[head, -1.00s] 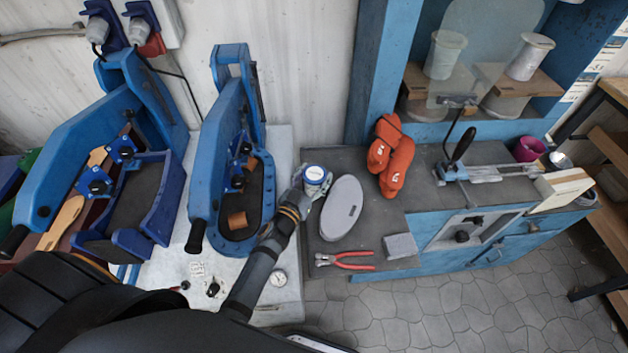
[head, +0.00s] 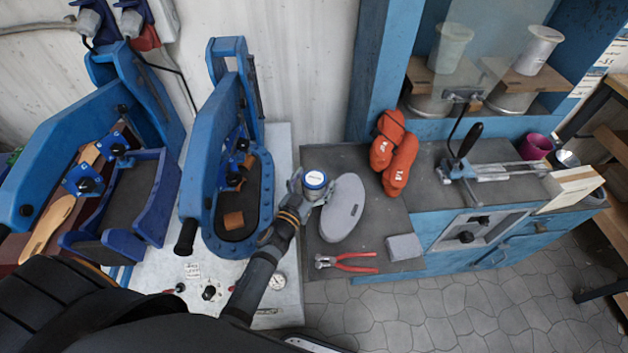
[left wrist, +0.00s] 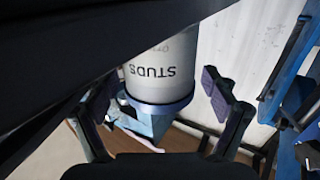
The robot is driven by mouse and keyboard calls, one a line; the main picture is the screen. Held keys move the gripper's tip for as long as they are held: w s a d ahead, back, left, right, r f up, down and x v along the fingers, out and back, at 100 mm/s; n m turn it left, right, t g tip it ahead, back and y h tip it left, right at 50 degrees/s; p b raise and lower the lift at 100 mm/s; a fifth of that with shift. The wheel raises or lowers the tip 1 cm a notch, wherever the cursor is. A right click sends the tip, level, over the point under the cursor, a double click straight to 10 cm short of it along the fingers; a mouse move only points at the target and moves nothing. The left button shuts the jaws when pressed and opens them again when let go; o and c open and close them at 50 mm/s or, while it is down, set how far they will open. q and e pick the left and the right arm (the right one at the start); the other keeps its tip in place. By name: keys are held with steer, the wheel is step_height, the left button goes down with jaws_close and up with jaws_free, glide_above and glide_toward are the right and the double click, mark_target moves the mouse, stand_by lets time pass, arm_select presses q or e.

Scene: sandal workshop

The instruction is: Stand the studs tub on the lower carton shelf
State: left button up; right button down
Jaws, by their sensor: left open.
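The studs tub (head: 315,180), pale with a blue and white lid, stands upright at the left end of the dark bench top. In the left wrist view the tub (left wrist: 160,72) shows its STUDS lettering upside down. My left gripper (head: 308,191) is at the tub, its jaws open. In the left wrist view its two padded fingers (left wrist: 157,108) are spread on either side of the tub, with a gap visible at the right finger. My right gripper does not show. Wooden shelves (head: 606,150) are cut off at the right edge; I cannot tell which is the lower carton shelf.
A grey oval plate (head: 343,208) lies close to the tub's right. Red-handled pincers (head: 345,262), a grey block (head: 404,247) and orange shoe lasts (head: 393,153) lie on the bench (head: 330,155). A blue press (head: 215,150) stands left. Open floor (head: 480,315) lies in front.

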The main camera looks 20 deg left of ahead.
arm_select(q)
steer(key=shift+r, duration=0.3)
steer(key=s+a+b, duration=0.2)
steer(key=s, duration=0.9)
steer(key=shift+f, duration=0.25)
steer(key=shift+o, duration=0.2)
steer(key=shift+s+r, duration=0.1)
steer(key=shift+s, duration=0.3)
steer(key=shift+o, duration=0.3)
